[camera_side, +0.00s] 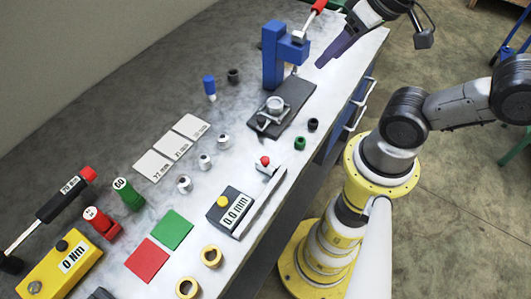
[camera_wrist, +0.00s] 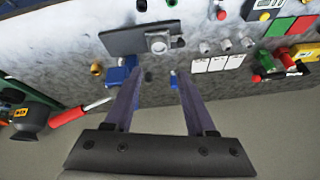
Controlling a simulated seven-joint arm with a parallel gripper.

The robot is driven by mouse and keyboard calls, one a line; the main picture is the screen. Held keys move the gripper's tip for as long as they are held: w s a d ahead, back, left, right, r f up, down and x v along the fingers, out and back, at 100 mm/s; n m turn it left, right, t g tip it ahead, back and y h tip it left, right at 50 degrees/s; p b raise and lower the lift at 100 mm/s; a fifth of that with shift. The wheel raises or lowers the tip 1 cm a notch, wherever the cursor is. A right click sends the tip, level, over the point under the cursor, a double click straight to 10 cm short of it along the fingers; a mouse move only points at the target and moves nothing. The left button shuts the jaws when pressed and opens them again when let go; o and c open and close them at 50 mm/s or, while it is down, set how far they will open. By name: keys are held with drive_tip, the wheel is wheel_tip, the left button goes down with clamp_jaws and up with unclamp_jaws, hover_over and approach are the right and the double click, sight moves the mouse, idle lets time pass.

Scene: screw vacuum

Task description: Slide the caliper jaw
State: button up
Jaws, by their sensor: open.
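The caliper (camera_side: 229,212) lies near the table's front edge in the side view, a dark body with a yellow button and a display reading 0.0 mm. Its jaw, with a red knob (camera_side: 265,161), sits along a metal beam on the body's upper right. In the wrist view the caliper (camera_wrist: 262,12) is at the top right, partly cut off, with the red knob (camera_wrist: 221,15) to its left. My gripper (camera_side: 319,66) is beside the blue press, well away from the caliper. In the wrist view its two purple fingers (camera_wrist: 155,78) are apart with nothing held between them.
The blue press (camera_side: 272,55) with a red-tipped lever stands close to my gripper. A dark plate with a clamp (camera_side: 290,105) lies in front of it. White cards (camera_side: 171,146), small metal parts, and green and red squares (camera_side: 148,260) lie around.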

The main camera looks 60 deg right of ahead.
drive_tip(key=w+a+m+g, duration=0.2)
drive_tip(key=w+a+m, duration=0.1)
drive_tip(key=a, duration=0.1)
drive_tip(key=n+g, duration=0.2)
drive_tip(key=g, duration=0.1)
hover_over(265, 159)
wheel_tip(265, 159, down, 5)
wheel_tip(265, 159, down, 13)
drive_tip(key=shift+r, duration=0.1)
drive_tip(key=shift+c, duration=0.2)
clamp_jaws()
idle(1.0)
